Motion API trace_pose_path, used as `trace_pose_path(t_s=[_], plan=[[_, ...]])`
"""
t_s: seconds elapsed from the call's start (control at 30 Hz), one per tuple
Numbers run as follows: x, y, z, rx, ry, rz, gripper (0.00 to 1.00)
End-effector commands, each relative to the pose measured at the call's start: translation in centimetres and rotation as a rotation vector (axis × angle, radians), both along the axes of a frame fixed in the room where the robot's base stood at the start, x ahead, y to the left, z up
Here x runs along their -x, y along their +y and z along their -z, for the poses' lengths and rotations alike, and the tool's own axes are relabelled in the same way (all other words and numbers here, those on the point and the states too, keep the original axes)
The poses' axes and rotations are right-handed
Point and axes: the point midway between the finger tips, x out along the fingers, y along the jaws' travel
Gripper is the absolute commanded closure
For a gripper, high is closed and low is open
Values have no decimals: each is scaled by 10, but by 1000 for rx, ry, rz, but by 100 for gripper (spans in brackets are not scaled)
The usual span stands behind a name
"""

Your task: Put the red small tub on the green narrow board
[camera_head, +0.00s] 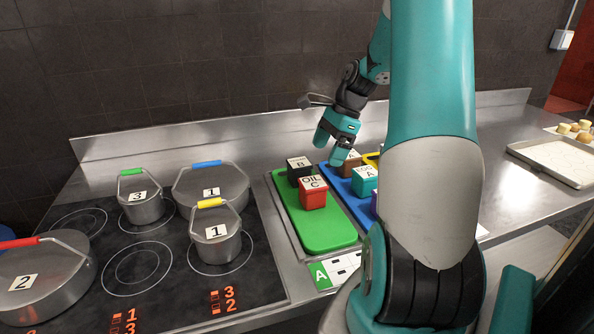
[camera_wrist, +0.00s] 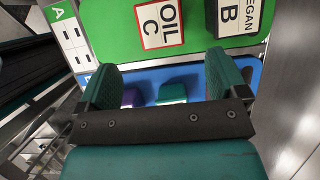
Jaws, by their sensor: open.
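The red small tub (camera_head: 314,199), with a white label "OIL C" on top, stands upright on the green narrow board (camera_head: 326,233). It sits in the board's far half, in front of a black tub (camera_head: 299,177). In the wrist view the red tub (camera_wrist: 160,25) and green board (camera_wrist: 108,35) lie beyond my fingers. My gripper (camera_head: 332,143) is open and empty, raised above the boards, behind and to the right of the red tub and apart from it. Its two fingers also show in the wrist view (camera_wrist: 163,80).
A blue board (camera_head: 344,185) with a teal tub (camera_head: 364,181) and a purple tub (camera_wrist: 131,98) lies right of the green board; my arm hides part of it. Pots, including one with a yellow handle (camera_head: 215,237), stand on the hob at left. A tray (camera_head: 558,161) is at right.

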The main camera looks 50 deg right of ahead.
Motion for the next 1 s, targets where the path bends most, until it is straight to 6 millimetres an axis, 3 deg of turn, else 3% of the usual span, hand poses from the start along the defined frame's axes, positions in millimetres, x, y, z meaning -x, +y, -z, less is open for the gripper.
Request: trace_pose_path(t_s=[0.13,0.23,0.27,0.37,0.43,0.5,0.6,0.7,0.83,1.0], plan=[[-4,7,-4,6,-8,-36,9],[-18,43,-15,37,-49,-201,9],[-23,60,-20,52,-70,-283,9],[-36,137,-40,110,-166,-648,9],[-32,198,-54,152,-253,-949,9],[-17,256,-64,186,-346,-1253,9],[19,325,-74,223,-491,-1672,9],[61,372,-79,246,-631,-2033,9],[106,404,-79,260,-775,-2360,9],[131,415,-78,263,-864,-2539,9]])
